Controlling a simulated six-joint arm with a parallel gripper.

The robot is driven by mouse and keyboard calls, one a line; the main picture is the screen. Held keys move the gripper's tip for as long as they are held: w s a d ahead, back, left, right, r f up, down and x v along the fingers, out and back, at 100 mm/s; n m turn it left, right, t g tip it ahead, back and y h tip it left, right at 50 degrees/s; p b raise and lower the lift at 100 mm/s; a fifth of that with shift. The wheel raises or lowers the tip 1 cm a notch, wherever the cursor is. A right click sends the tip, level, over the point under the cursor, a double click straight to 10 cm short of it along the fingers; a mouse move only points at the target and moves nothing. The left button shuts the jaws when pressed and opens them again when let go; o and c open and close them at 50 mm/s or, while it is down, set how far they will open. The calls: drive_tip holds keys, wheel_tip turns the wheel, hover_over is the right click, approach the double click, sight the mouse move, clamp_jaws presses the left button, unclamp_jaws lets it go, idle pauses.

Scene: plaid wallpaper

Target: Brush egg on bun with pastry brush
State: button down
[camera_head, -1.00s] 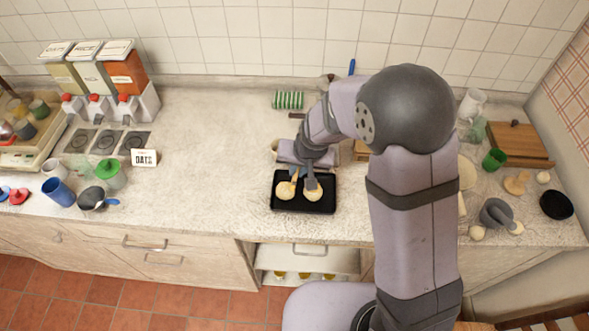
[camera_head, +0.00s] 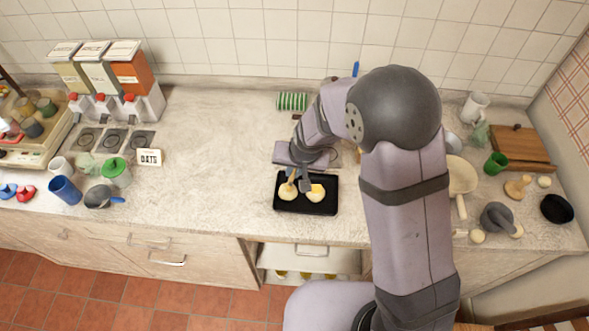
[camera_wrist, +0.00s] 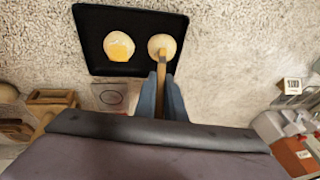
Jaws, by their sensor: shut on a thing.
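Two round pale buns lie side by side on a black tray. In the wrist view, the left bun (camera_wrist: 112,42) carries a glossy orange-yellow patch; it is the right bun in the head view (camera_head: 317,192). The other bun (camera_wrist: 170,42) looks plain where it shows; it is the left one in the head view (camera_head: 285,192). My gripper (camera_wrist: 163,90) is shut on the wooden handle of the pastry brush (camera_wrist: 162,68). The brush tip is over this plain bun and hides its near part; I cannot tell whether it touches. The tray (camera_head: 315,208) lies on the counter.
A green-striped roll (camera_head: 291,101) lies behind my arm. Dispensers (camera_head: 105,80), cups and an OATS sign (camera_head: 149,158) stand at the left. A pan (camera_head: 461,175), a green cup (camera_head: 495,162) and a mortar (camera_head: 496,217) stand at the right. The counter left of the tray is clear.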

drive_tip(key=shift+d+f, duration=0.1)
drive_tip(key=shift+d, duration=0.05)
drive_tip(key=shift+d+b, duration=0.55)
drive_tip(key=shift+d, duration=0.25)
drive_tip(key=shift+a, duration=0.1)
drive_tip(key=shift+a+p, duration=0.75)
drive_tip(key=shift+a, duration=0.1)
drive_tip(key=shift+d, duration=0.15)
drive_tip(key=shift+d+b, duration=0.65)
drive_tip(key=shift+d, duration=0.15)
drive_tip(key=shift+a, duration=0.1)
drive_tip(key=shift+a+p, duration=0.5)
drive_tip(key=shift+p, duration=0.1)
drive_tip(key=shift+a, duration=0.35)
